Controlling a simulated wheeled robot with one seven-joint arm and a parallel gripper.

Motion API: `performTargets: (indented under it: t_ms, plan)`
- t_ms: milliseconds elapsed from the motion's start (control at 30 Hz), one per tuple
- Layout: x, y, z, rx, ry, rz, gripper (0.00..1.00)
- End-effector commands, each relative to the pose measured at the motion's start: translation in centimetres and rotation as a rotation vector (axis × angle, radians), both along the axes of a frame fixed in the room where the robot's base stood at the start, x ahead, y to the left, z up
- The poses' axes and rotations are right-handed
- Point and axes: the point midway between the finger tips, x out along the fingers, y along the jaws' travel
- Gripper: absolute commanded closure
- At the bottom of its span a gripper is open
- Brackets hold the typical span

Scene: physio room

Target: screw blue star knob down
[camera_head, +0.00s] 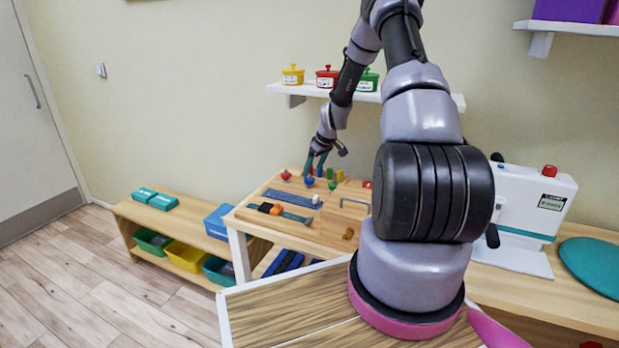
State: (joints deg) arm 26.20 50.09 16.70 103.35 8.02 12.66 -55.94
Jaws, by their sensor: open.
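A wooden activity board (262,222) lies on the table beyond my base, with small coloured knobs along its back. A blue knob (309,181) stands there just below my gripper; its star shape is too small to make out. I cannot tell whether a finger touches the blue knob.
A red knob (286,175) stands left of the gripper; green and yellow pieces (340,175) stand close on its right. A wall shelf (303,89) with coloured pots is behind the arm. A white machine (525,207) stands at right. Open floor lies left.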

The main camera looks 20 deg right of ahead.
Motion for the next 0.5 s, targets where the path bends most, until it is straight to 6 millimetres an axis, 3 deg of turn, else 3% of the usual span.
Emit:
performTargets:
  t_ms: [200, 500]
  plan:
    - [1.2, 0.7, -3.3, 0.001, 0.002, 0.001, 0.19]
    - [1.8, 0.8, -4.6, 0.0, 0.0, -0.001, 0.19]
